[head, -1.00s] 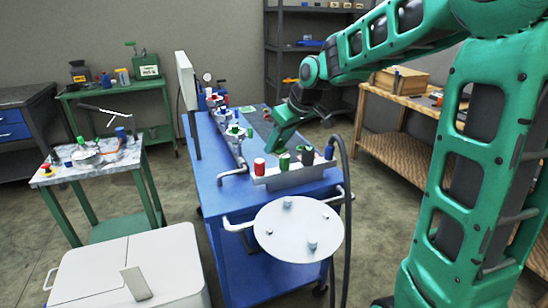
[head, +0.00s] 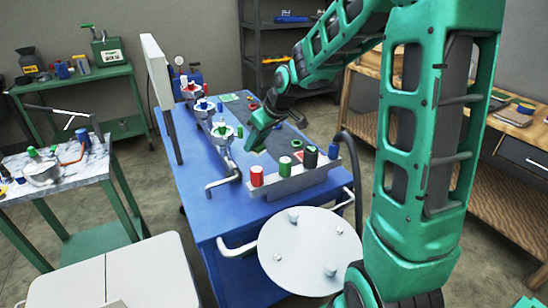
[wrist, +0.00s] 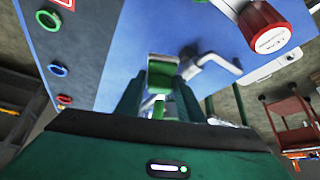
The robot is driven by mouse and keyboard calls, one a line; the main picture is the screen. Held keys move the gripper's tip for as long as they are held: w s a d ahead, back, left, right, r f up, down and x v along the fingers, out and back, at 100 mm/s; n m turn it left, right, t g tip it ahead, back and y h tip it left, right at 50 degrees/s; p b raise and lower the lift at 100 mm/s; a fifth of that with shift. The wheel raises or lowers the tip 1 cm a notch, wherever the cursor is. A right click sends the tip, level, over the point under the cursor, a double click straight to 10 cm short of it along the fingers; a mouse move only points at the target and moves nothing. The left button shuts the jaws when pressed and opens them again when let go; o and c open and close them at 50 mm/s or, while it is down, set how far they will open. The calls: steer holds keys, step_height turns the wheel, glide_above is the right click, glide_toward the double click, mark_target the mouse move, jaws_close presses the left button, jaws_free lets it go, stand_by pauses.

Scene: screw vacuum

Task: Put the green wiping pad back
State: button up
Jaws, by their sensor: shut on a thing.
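My gripper (wrist: 158,100) is shut on a green piece, which I take to be the green wiping pad (wrist: 162,76); it shows between the fingers in the wrist view. In the head view my gripper (head: 254,148) hangs over the blue cart top (head: 205,178), behind the holder and near the red cylinder (head: 257,175). The pad cannot be made out in the head view. The grey holder (head: 300,184) at the cart's near right edge carries red, green and black cylinders. Whether the pad touches anything is unclear.
Silver flanged pipework (head: 222,138) runs along the cart's left side, beside an upright white panel (head: 157,68). A round grey plate (head: 300,250) is in front of the cart. A dark mat (head: 262,112) with small coloured rings lies at the back. A dark hose (head: 352,160) curves at the right.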

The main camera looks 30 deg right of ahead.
steer(key=d+f, duration=0.1)
steer(key=d, duration=0.2)
steer(key=w+d+f, duration=0.1)
steer(key=d+f, duration=0.1)
steer(key=d, duration=0.1)
steer(key=w+d+f, duration=0.1)
steer(key=d+f, duration=0.1)
steer(key=d, duration=0.1)
steer(key=shift+w+f, duration=0.2)
steer(key=shift+f, duration=2.05)
steer(key=o, duration=1)
steer(key=v, duration=1.2)
steer(key=shift+r, duration=0.1)
